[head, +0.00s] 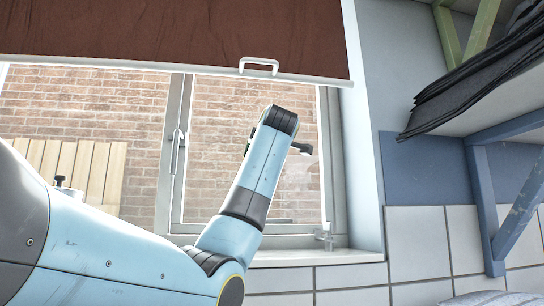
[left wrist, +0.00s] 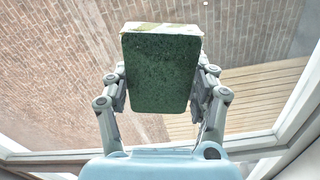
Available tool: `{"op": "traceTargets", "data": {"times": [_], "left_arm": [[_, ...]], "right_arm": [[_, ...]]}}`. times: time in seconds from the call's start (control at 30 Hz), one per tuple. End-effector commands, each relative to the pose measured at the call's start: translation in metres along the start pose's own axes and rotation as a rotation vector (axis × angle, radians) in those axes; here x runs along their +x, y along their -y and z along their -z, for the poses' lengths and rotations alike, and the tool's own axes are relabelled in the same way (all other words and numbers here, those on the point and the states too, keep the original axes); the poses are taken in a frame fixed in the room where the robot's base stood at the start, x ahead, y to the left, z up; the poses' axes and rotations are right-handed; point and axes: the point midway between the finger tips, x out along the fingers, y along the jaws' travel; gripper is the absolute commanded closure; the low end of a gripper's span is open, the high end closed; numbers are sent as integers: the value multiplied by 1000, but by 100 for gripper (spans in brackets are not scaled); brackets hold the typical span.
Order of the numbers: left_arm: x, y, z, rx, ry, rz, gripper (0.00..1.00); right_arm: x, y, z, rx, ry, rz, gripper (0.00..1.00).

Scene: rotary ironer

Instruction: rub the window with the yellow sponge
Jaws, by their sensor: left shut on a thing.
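The window (head: 225,115) has a light frame and two panes, with a brick wall behind the glass. A pale hazy patch (head: 299,178) shows on the right pane. My left arm reaches up across the window in the head view, and its gripper there is mostly hidden behind the wrist. In the left wrist view my left gripper (left wrist: 162,74) is shut on the sponge (left wrist: 160,88), one finger on each side. The sponge shows a dark green face and a pale yellowish edge at the top. I cannot tell whether it touches the glass. My right gripper is not in view.
A brown blind (head: 150,40) with a white handle (head: 259,66) hangs over the window's top. A window handle (head: 177,152) sits on the middle frame. A small clear object (head: 325,237) is at the sill. A shelf with dark cloths (head: 470,90) is at the right.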

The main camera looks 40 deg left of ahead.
Motion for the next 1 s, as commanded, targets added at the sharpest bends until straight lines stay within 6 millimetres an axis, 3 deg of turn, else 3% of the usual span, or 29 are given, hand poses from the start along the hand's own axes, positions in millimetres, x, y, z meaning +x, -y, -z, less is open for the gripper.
{"op": "traceTargets", "data": {"times": [0.2,0.57,1.0], "left_arm": [[0,5,14,2,-2,1,66],[-4,4,14,0,0,-1,66],[-50,4,13,-1,1,-2,66]], "right_arm": [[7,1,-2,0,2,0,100],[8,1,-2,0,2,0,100],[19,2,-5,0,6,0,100]]}}
